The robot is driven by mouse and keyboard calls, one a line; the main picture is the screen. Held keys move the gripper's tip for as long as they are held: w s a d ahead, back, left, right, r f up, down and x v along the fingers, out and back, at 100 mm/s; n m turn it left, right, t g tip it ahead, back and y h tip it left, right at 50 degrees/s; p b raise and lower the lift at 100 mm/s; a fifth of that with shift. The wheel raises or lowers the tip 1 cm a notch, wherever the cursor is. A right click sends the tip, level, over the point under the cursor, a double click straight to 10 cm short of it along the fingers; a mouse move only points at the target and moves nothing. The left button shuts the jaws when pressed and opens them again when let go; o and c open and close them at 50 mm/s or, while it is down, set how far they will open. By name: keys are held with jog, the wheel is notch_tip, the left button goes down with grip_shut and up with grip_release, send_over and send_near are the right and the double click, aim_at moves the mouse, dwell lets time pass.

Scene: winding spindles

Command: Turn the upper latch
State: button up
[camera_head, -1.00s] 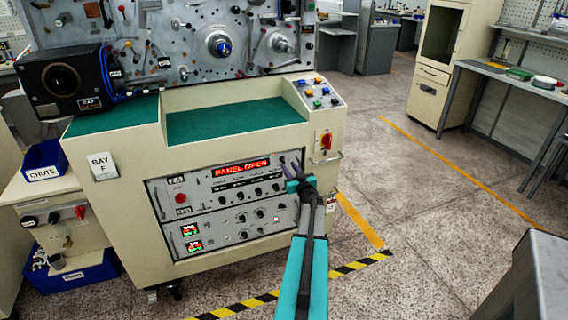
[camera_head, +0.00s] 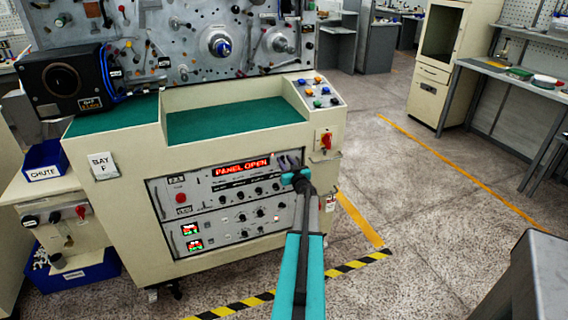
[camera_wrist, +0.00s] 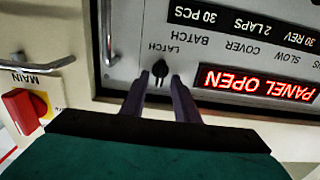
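My gripper (camera_wrist: 160,77) is open, with one finger on each side of the knob. The fingertips look level with the knob; I cannot tell whether they touch it. In the head view my gripper (camera_head: 289,161) is at the upper right of the grey control panel (camera_head: 205,215) and hides the latch there. A red display (camera_head: 241,168) on the panel reads PANEL OPEN.
A metal handle (camera_wrist: 108,35) stands beside the latch in the wrist view. A red main switch (camera_wrist: 23,110) and a bar handle (camera_wrist: 37,66) are on the cabinet side. Floor to the right of the cabinet (camera_head: 430,220) is clear.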

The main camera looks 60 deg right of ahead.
grip_shut()
jog(key=shift+a, duration=0.2)
jog(key=shift+w+d+n+b, duration=0.1)
jog(key=shift+n+b, duration=0.2)
jog(key=shift+n, duration=0.1)
jog(key=n+b, duration=0.2)
jog(key=n, duration=0.1)
jog(key=n+b, duration=0.2)
jog(key=n, duration=0.1)
jog(key=shift+w+a+f, duration=0.1)
jog(key=shift+w+a, duration=0.1)
jog(key=n+b, duration=0.2)
jog(key=n, duration=0.1)
jog(key=n+b, duration=0.3)
jog(key=n, duration=0.1)
jog(key=n+b, duration=0.3)
jog(key=n, duration=0.1)
jog(key=shift+w+a+f, duration=0.1)
jog(key=shift+a+f, duration=0.05)
jog(key=shift+f, duration=0.1)
